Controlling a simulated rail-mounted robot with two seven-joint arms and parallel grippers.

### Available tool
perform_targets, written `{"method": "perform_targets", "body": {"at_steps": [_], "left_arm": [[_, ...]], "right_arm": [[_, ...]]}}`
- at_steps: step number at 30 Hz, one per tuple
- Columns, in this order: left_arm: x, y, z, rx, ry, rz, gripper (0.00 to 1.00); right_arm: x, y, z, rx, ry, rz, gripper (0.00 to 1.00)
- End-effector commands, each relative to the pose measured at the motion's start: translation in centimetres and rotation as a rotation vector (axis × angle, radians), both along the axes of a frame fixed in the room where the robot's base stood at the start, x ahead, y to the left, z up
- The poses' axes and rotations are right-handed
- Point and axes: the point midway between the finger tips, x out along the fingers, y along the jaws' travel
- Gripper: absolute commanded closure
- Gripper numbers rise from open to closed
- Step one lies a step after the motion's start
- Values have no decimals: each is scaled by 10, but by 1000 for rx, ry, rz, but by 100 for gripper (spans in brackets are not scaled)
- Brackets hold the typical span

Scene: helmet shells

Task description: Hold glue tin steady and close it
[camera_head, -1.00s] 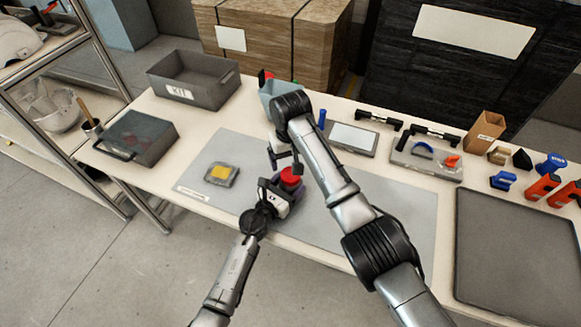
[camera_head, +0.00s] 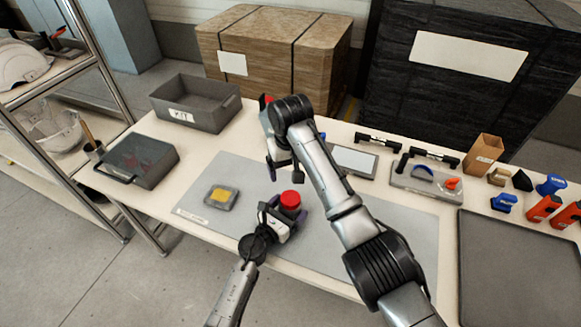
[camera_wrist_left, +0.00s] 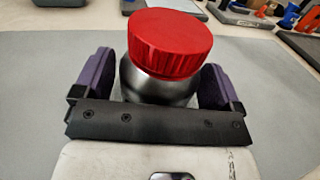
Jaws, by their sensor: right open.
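The glue tin (camera_wrist_left: 160,85) is a silver can with a ribbed red lid (camera_wrist_left: 170,43) sitting on top of it. It stands upright on the grey mat, and its red lid also shows in the head view (camera_head: 290,199). My left gripper (camera_head: 284,213) is low at the tin, with a purple-padded finger against each side of the can in the left wrist view. My right gripper (camera_head: 286,176) is open and empty, pointing down above and behind the tin, apart from the lid. The tin's lower part is hidden by my left gripper.
A small grey tray with a yellow square (camera_head: 222,195) lies left on the mat (camera_head: 370,225). A KIT bin (camera_head: 215,115) and a dark case (camera_head: 145,160) stand further left. Tools, clamps and an empty dark tray (camera_head: 515,265) fill the right side. The mat's front is clear.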

Motion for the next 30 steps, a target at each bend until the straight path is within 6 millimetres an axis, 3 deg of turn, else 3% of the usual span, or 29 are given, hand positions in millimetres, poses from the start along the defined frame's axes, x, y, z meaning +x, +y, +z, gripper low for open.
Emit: {"method": "perform_targets", "body": {"at_steps": [3, 14, 30], "left_arm": [[0, 0, 0, 0, 0, 0, 0], [-9, 8, 1, 1, 0, 2, 0], [-89, 65, 0, 1, 0, 0, 0]], "right_arm": [[0, 0, 0, 0, 0, 0, 12], [0, 0, 5, 0, 0, 0, 12], [0, 0, 26, 0, 0, 0, 12]]}}
